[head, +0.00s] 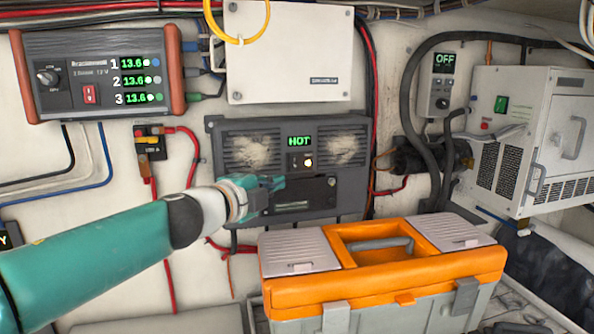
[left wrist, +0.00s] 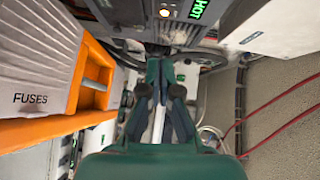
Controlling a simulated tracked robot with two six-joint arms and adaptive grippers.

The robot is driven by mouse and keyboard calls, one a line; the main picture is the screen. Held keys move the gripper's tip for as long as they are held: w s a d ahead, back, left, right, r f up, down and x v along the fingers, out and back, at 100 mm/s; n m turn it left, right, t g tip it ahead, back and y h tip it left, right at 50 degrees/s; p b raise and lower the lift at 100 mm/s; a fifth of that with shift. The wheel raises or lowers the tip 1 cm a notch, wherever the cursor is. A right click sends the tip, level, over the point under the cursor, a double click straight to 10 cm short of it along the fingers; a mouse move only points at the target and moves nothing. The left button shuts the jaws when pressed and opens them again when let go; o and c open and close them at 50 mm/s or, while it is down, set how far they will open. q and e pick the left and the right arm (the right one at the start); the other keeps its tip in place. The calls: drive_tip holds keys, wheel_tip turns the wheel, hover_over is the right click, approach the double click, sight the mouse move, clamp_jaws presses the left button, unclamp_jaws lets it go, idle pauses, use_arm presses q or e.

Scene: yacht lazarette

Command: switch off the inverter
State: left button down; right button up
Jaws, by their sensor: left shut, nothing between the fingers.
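The inverter is likely the dark grey box (head: 222,185) on the wall, with two dusty vent grilles and a green HOT display (head: 299,141). A small switch (head: 294,162) and a lit lamp (head: 308,162) sit below the display. The HOT display also shows at the top of the left wrist view (left wrist: 199,8). My left gripper (head: 279,183) is shut and empty, in front of the box's lower panel and below the switch in the head view. Its closed fingers also show in the left wrist view (left wrist: 157,75). I cannot tell whether it touches the panel. My right gripper is out of view.
An orange and grey toolbox (head: 385,284) stands below and right of the box; its FUSES lid shows in the left wrist view (left wrist: 35,60). A triple-readout unit (head: 98,72), a white cover (head: 290,55), an OFF panel (head: 443,85) and a silver unit (head: 520,130) surround it. Cables hang around.

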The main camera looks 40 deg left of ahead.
use_arm(q)
approach(295, 163)
drive_tip(key=w+d+f, duration=0.1)
drive_tip(key=w+d, duration=0.3)
drive_tip(key=w+a, duration=0.2)
drive_tip(key=w+a+p, duration=0.1)
drive_tip(key=shift+w+a+f, duration=0.15)
drive_tip(key=shift+f, duration=0.1)
